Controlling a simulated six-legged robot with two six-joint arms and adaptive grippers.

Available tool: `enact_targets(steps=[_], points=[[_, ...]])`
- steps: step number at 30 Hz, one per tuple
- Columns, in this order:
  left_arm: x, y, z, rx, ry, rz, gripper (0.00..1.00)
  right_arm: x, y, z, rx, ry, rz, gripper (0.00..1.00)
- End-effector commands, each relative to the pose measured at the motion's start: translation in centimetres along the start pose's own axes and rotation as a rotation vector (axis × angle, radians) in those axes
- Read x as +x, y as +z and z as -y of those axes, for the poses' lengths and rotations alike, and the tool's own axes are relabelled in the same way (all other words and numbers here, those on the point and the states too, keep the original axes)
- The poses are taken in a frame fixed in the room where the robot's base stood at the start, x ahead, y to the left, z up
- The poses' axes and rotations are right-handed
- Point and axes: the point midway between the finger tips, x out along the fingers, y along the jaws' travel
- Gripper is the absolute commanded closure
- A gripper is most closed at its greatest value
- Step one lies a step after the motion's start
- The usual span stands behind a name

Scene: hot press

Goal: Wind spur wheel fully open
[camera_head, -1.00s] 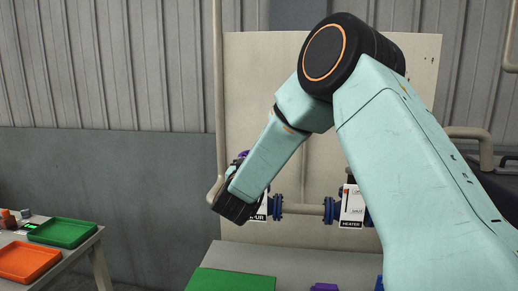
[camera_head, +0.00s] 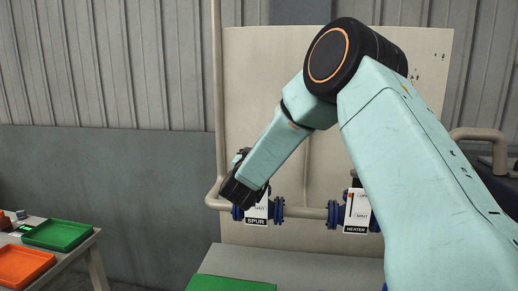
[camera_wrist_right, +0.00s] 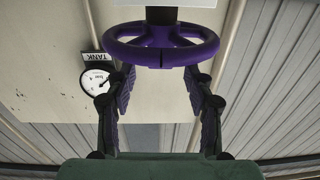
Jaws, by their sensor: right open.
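The SPUR sign (camera_head: 256,210) hangs on the pipe by blue flanges in the head view, with my right gripper (camera_head: 240,188) just in front and to its left. The purple spur wheel is hidden behind my arm there. In the right wrist view the purple wheel (camera_wrist_right: 161,59) is at the top centre on a dark stem. My right gripper (camera_wrist_right: 161,78) is open, its two purple-padded fingers spread either side below the wheel's rim, with nothing between them. My left gripper is not in view.
A HEATER sign (camera_head: 356,212) hangs on the same pipe to the right. A tank gauge (camera_wrist_right: 95,81) is on the panel left of the fingers. A table at left holds a green tray (camera_head: 57,235) and an orange tray (camera_head: 24,264).

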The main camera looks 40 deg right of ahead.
Motion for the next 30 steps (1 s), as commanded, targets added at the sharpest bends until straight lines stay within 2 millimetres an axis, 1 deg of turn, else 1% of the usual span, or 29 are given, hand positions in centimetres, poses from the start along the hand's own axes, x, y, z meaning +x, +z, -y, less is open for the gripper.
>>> enact_targets(steps=[1,3,9,13,20,23,30], points=[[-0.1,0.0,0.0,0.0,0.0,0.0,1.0,0.9,0.0,-0.1,0.0,0.003,0.0,0.47],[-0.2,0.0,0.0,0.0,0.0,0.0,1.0,1.9,0.0,-0.2,0.0,0.003,0.0,0.47],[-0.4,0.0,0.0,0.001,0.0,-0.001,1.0,3.8,0.1,-0.1,-0.001,0.001,0.001,0.47],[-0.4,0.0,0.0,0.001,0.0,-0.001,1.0,4.3,0.0,-0.1,-0.001,0.001,0.0,0.47],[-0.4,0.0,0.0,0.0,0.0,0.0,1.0,4.5,0.0,-0.1,-0.001,0.001,0.0,0.47],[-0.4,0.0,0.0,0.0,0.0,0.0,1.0,4.5,0.1,-0.1,-0.001,0.001,0.0,0.54],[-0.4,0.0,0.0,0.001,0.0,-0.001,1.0,4.5,0.0,-0.1,-0.001,0.001,0.0,0.74]])
